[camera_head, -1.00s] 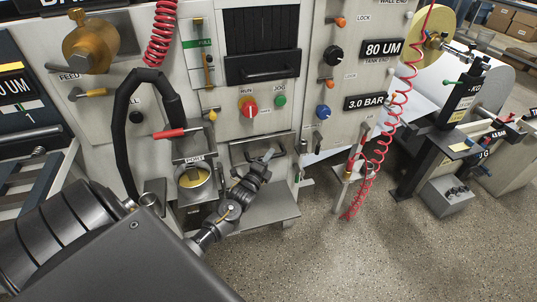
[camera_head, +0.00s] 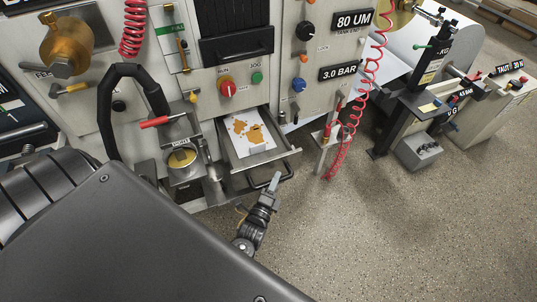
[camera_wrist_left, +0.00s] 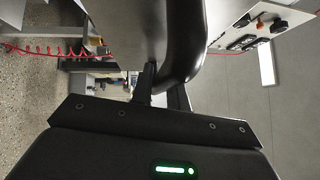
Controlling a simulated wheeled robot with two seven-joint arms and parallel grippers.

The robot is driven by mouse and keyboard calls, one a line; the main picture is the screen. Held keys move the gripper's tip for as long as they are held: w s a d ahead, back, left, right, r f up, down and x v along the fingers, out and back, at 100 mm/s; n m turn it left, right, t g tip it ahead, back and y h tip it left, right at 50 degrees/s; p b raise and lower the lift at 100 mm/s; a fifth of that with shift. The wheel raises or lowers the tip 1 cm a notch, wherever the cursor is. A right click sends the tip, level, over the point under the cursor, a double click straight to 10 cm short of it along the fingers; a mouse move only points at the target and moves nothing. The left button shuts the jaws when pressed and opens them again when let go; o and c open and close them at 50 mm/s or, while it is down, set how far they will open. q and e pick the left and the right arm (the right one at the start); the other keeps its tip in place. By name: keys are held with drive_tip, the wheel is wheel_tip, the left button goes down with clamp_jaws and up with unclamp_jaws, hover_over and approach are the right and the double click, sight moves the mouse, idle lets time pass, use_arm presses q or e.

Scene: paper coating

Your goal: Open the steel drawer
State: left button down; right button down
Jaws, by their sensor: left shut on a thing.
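The steel drawer (camera_head: 262,160) is pulled out from the lower front of the machine. A white sheet with brown-orange patches (camera_head: 249,131) lies in it. My left gripper (camera_head: 274,182) is at the dark handle bar on the drawer's front and is shut on it. In the left wrist view the thick dark curved handle (camera_wrist_left: 185,50) runs close past a narrow finger of the left gripper (camera_wrist_left: 146,84). The exact contact at the handle is partly hidden. My right gripper is in neither view.
A brass-coloured cup (camera_head: 181,158) under a red-handled valve (camera_head: 158,122) stands just left of the drawer. A red coiled hose (camera_head: 345,140) hangs to the right. The speckled floor (camera_head: 400,230) in front is clear.

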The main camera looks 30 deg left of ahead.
use_arm(q)
drive_tip(key=s+d, duration=0.2)
drive_tip(key=shift+d, duration=0.5)
drive_tip(key=c, duration=1.4)
unclamp_jaws()
drive_tip(key=shift+o, duration=0.2)
drive_tip(key=b+v, duration=0.1)
drive_tip(key=v, duration=0.9)
drive_tip(key=shift+s, duration=0.45)
